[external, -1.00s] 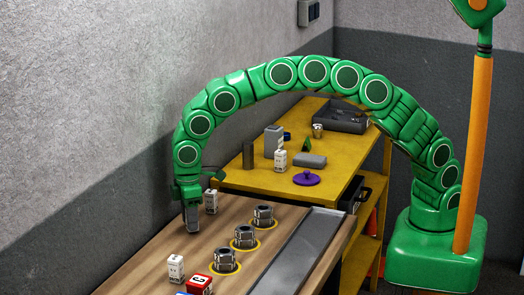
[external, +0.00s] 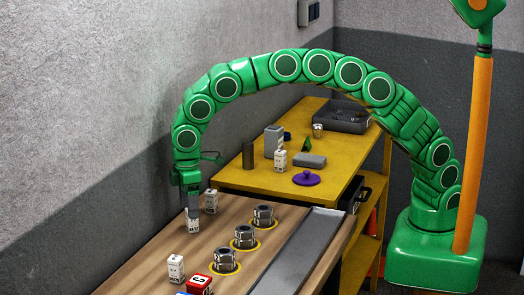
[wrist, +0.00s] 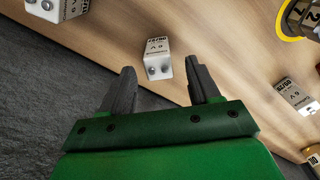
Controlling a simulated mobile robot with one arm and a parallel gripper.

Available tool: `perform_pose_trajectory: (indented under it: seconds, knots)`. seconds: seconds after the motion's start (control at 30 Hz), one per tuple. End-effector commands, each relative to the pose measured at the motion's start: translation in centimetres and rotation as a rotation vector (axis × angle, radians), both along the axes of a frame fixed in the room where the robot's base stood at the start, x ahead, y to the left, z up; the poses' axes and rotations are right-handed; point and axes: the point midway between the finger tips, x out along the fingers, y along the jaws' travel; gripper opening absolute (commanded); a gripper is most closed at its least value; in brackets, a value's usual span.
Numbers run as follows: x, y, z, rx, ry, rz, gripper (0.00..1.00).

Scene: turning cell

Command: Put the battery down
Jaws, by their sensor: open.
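My gripper is open and empty, also in the wrist view (wrist: 161,88), a little above the battery.
Similar white batteries stand behind it (external: 211,201) and in front of it (external: 175,267). Metal nuts (external: 263,215) sit in yellow rings to the right. A red lettered block (external: 199,284) is at the front. A grey tray (external: 296,262) runs along the table's right side.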

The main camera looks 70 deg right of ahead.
Motion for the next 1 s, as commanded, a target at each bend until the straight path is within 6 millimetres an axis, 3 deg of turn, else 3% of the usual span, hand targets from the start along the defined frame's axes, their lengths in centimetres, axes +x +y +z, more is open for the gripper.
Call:
perform_pose_trajectory:
  seconds: [0.2, 0.4, 0.83, 1.0]
  knots:
    - [0.2, 0.0, 4.2, 0.001, -0.005, -0.001, 0.61]
    - [0.1, 0.0, 6.7, 0.001, -0.004, -0.002, 0.61]
    - [0.0, -0.1, 7.9, 0.001, -0.001, -0.001, 0.61]
    - [-0.7, -1.4, 9.0, 0.009, 0.004, -0.015, 0.61]
